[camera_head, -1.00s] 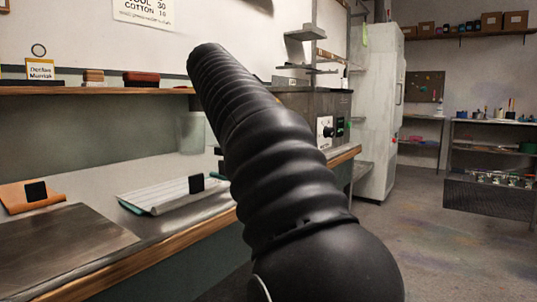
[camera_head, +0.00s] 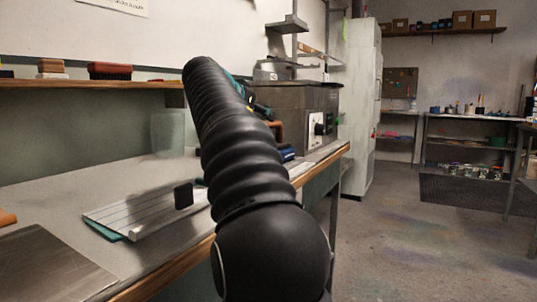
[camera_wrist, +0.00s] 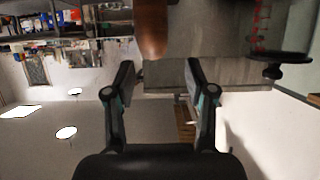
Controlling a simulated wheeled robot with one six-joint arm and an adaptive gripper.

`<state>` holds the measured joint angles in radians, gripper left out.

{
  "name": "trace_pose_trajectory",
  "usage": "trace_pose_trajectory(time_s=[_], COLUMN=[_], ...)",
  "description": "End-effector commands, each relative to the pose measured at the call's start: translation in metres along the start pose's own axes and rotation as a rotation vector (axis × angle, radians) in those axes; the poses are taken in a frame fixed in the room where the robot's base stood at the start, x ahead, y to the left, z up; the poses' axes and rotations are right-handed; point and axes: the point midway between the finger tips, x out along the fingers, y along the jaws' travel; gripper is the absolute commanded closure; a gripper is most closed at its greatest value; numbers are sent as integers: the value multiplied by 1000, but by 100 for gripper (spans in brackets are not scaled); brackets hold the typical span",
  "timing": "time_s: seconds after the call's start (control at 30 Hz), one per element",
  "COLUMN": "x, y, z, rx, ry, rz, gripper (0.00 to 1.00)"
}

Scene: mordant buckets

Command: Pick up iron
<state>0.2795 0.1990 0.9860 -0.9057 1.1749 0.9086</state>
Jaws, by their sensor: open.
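I cannot clearly identify the iron. A brown, curved handle-like piece (camera_head: 273,128) shows just right of my arm on the bench in the head view, with something dark blue (camera_head: 287,153) below it. They may be parts of the iron, mostly hidden by my arm. In the wrist view, which appears upside down, a smooth brown rounded thing (camera_wrist: 152,28) hangs in from the top edge, beyond the fingertips. I cannot tell if it is the same handle. My gripper (camera_wrist: 159,78) is open and nothing shows between its fingers.
The long bench (camera_head: 60,198) with a wooden front edge runs along the left. A ruled white board (camera_head: 150,212) and a metal plate (camera_head: 45,262) lie on it. A grey box with a dial (camera_head: 295,112) stands farther back. The floor (camera_head: 400,235) at right is open.

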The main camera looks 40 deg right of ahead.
Motion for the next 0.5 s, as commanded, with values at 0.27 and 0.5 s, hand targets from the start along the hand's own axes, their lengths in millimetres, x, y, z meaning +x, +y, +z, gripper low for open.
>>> trace_pose_trajectory(time_s=[0.27, 0.5], x=[16, 42], y=[-1, 3], z=[1, 4], rx=[-1, -2], ry=[-1, -1], rz=[-3, -1], gripper=[45, 45])
